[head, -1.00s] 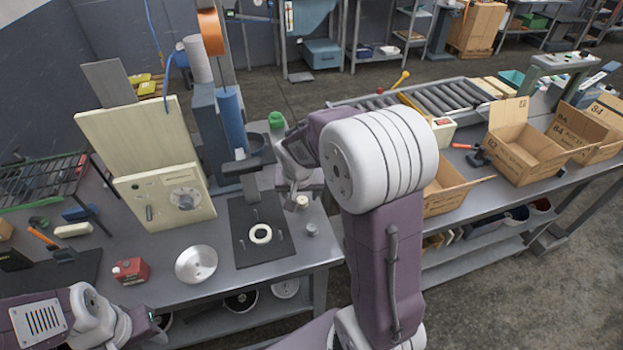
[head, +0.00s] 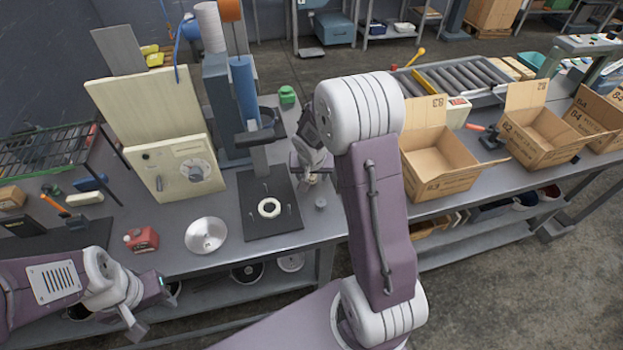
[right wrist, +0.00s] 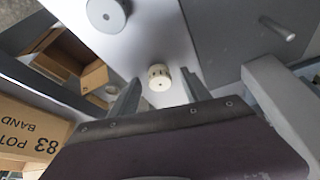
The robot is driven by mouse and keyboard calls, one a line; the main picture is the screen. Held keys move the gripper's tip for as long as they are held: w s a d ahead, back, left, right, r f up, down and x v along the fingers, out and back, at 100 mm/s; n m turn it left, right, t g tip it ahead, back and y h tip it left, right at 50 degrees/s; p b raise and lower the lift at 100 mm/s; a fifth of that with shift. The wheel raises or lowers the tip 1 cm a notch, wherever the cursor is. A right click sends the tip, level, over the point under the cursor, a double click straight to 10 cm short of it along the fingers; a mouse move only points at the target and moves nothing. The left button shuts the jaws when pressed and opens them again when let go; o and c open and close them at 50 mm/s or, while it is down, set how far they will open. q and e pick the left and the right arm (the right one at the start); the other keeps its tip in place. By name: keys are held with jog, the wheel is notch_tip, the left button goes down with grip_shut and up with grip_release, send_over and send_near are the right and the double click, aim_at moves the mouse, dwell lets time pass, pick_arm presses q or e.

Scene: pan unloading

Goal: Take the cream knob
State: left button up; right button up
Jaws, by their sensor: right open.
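The cream knob (right wrist: 159,77) is a small ribbed cylinder on the grey bench in the right wrist view. It lies between the two fingers of my right gripper (right wrist: 160,80), which are apart with nothing held. I cannot tell whether a finger touches it. In the head view my right gripper (head: 312,172) is low over the bench, right of the black mat, and largely hides the knob. My left gripper (head: 152,314) looks open and empty in front of the bench's near edge, at lower left.
A grey knob (head: 320,204) stands close by on the bench. The black mat (head: 252,222) carries a cream ring (head: 269,208) and upright pegs. A metal dish (head: 206,235) and a red box (head: 142,240) lie to the left. Open cardboard boxes (head: 436,165) stand to the right.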

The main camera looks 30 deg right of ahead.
aim_at(311, 176)
jog(key=shift+w+d+f, duration=0.1)
jog(key=c, duration=0.8)
grip_shut()
notch_tip(311, 176, up, 4)
jog(key=shift+r+p, duration=0.25)
jog(key=shift+p, duration=0.5)
jog(key=s+d+r, duration=0.2)
jog(key=s+r, duration=0.4)
jog(key=s, duration=0.5)
jog(key=shift+s+r, duration=0.3)
jog(key=shift+r, duration=0.05)
